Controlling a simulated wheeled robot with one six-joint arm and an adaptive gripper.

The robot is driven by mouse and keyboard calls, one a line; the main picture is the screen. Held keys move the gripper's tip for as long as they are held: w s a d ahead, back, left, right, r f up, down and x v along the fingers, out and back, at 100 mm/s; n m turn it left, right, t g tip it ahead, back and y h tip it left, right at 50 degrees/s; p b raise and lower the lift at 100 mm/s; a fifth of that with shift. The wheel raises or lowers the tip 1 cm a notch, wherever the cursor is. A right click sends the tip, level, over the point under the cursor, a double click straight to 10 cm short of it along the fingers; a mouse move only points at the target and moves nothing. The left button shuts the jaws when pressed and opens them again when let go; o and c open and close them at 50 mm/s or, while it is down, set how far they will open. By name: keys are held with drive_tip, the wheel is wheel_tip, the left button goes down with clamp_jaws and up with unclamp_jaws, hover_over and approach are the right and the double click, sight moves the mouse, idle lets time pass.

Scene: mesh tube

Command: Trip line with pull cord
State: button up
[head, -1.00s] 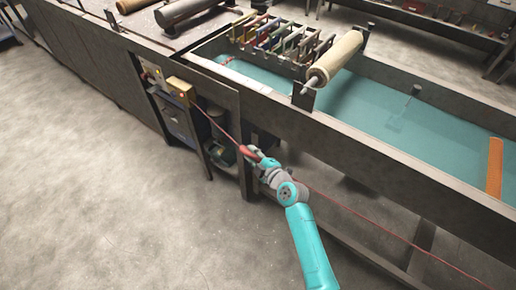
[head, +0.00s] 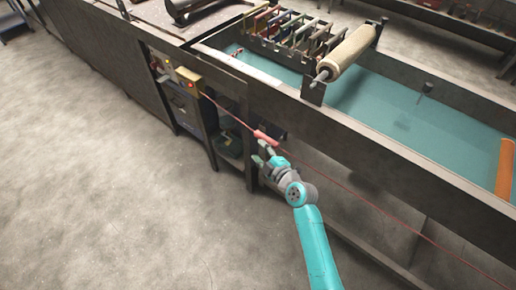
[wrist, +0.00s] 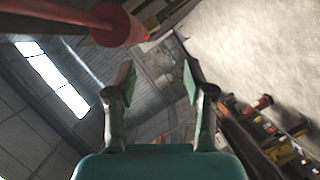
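A thin red pull cord (head: 231,113) runs from a small switch box (head: 188,80) on the machine's side, along the front of the trough, to the lower right. A thick red handle (head: 265,136) sits on it. My gripper (head: 268,154) is just below the handle and appears clear of it. In the wrist view, my gripper (wrist: 158,75) has its two fingers spread with nothing between them. The handle (wrist: 117,25) is at the top left there, outside the fingers. The switch box shows a red spot and a yellow one.
A long trough (head: 400,115) with teal liquid or lining stands behind the cord. A beige roller (head: 346,53) and a rack of coloured bars lie across it. An orange roller (head: 505,168) is at the right. An open cabinet is below. The concrete floor (head: 110,190) is clear.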

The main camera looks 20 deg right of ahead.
drive_tip(key=v, duration=1)
drive_tip(key=shift+w+r, duration=0.1)
drive_tip(key=shift+r, duration=0.05)
drive_tip(key=s+f+m+h, duration=0.2)
drive_tip(key=s+m, duration=0.3)
drive_tip(key=s, duration=0.6)
drive_tip(key=s+f+m+h, duration=0.2)
drive_tip(key=s+m, duration=0.2)
drive_tip(key=s, duration=0.8)
drive_tip(key=s+r+m, duration=0.6)
drive_tip(key=s+r, duration=0.6)
drive_tip(key=s, duration=0.4)
drive_tip(key=shift+s+d+h, duration=0.3)
drive_tip(key=shift+s, duration=0.1)
